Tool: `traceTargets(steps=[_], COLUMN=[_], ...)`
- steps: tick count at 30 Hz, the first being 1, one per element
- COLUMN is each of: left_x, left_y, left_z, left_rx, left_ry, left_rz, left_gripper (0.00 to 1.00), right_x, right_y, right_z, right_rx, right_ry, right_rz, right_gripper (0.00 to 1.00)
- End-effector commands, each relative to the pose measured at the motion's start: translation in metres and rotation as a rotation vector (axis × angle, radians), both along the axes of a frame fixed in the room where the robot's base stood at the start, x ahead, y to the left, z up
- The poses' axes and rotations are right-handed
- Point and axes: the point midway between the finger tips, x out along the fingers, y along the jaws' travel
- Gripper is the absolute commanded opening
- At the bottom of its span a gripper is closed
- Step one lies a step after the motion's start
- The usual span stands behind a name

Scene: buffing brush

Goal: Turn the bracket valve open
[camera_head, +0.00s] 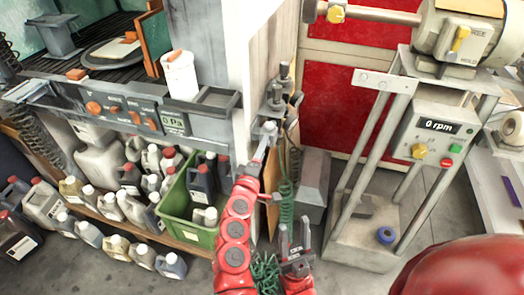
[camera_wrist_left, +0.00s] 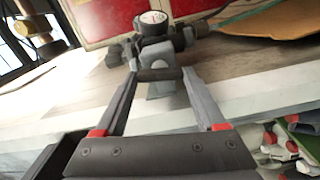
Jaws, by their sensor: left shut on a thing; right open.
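The bracket valve (camera_head: 277,97) is a grey fitting on the narrow wooden post in the head view. In the left wrist view its body, with a round white-faced gauge (camera_wrist_left: 152,18), sits at the top centre. My left gripper (camera_head: 268,130) reaches up to the valve from below. In the left wrist view the left gripper (camera_wrist_left: 159,75) has its fingers on both ends of a short dark valve handle (camera_wrist_left: 158,74). The handle's exact angle is hard to tell in the head view. My right gripper (camera_head: 294,236) is lower, open and empty, its fingers pointing up.
A green crate (camera_head: 188,229) of bottles stands left of my left arm, with several more bottles on the shelf. A coiled green hose (camera_head: 286,195) hangs below the valve. A machine stand with a 0 rpm panel (camera_head: 437,130) is at the right. A grey bin (camera_head: 314,180) stands behind.

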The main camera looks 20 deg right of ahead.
Motion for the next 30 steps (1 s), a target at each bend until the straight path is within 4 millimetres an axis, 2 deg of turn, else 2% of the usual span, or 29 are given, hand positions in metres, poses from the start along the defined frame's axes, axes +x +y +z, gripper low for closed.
traceTargets(steps=[10,27,28,30], left_x=[0.0007,0.0002,0.0002,0.0001], left_y=[0.0007,0.0002,0.0002,0.0002], left_z=[0.0008,0.0001,0.0001,-0.0001], left_rx=[-0.126,-0.150,-0.150,-0.149], left_ry=[0.083,0.100,0.100,0.101], left_rz=[0.002,0.001,0.001,0.001], left_gripper=[0.17,0.17,0.76,0.89], right_x=[0.0000,0.0000,0.0000,0.0000], right_y=[0.0000,0.0000,0.0000,0.0000], right_z=[0.0018,0.0019,0.0019,0.0019], right_rx=[0.000,0.000,0.000,0.000], right_ry=[0.000,0.000,0.000,0.000], right_rz=[0.000,0.000,0.000,0.000], right_gripper=[0.42,0.42,0.42,0.42])
